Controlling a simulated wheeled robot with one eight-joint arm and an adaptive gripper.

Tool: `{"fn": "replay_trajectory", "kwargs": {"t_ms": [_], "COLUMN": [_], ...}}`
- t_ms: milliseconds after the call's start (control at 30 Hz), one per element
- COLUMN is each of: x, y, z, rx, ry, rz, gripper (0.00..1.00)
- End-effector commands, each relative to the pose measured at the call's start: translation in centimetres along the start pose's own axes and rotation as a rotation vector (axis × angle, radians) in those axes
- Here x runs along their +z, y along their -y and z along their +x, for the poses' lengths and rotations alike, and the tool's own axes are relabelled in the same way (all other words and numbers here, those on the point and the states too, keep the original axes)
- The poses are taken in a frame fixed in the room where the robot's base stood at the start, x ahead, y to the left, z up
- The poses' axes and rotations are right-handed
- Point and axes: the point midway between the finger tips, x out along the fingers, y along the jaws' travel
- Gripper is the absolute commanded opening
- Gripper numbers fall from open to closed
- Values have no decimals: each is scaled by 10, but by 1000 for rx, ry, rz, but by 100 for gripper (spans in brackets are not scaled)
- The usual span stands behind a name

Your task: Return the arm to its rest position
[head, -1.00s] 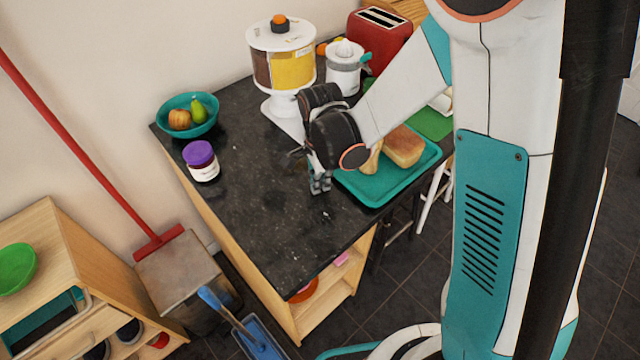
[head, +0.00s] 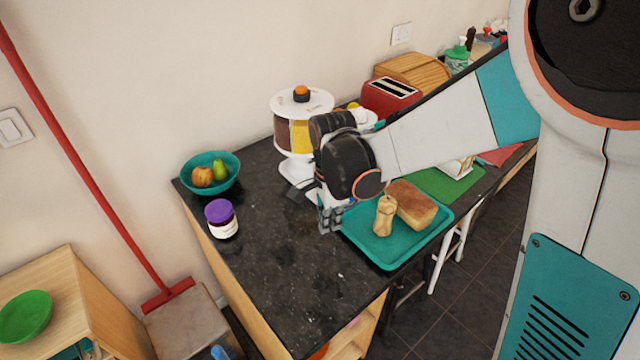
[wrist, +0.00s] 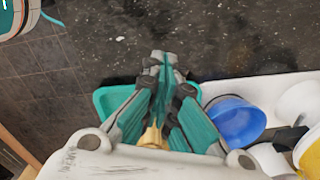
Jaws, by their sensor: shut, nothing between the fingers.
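My gripper (head: 328,218) hangs over the dark granite counter (head: 275,262), at the left edge of the teal tray (head: 391,258). In the wrist view its fingers (wrist: 161,62) are together with nothing between them. My arm reaches in from the right, across the counter. The tray holds a brown loaf (head: 416,208) and a smaller tan bread-like item (head: 384,216); both stand clear to the right of the gripper. In the wrist view the fingers cover most of the tray.
A purple-lidded jar (head: 221,218) and a teal fruit bowl (head: 211,174) stand left on the counter. A cereal dispenser (head: 300,105) is behind my wrist, and a red toaster (head: 390,97) behind my arm. The counter's front left is clear.

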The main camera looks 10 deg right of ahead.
Motion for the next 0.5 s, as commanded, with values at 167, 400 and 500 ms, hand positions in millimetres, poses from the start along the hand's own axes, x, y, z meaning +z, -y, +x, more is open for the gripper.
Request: {"fn": "replay_trajectory", "kwargs": {"t_ms": [167, 400, 500], "x": [-1, -17, -26], "y": [-1, -19, -32], "z": [-2, -28, -45], "rx": [-3, -80, -134], "ry": [0, -9, -26], "rz": [-6, -168, -286], "gripper": [0, 0, 0]}}
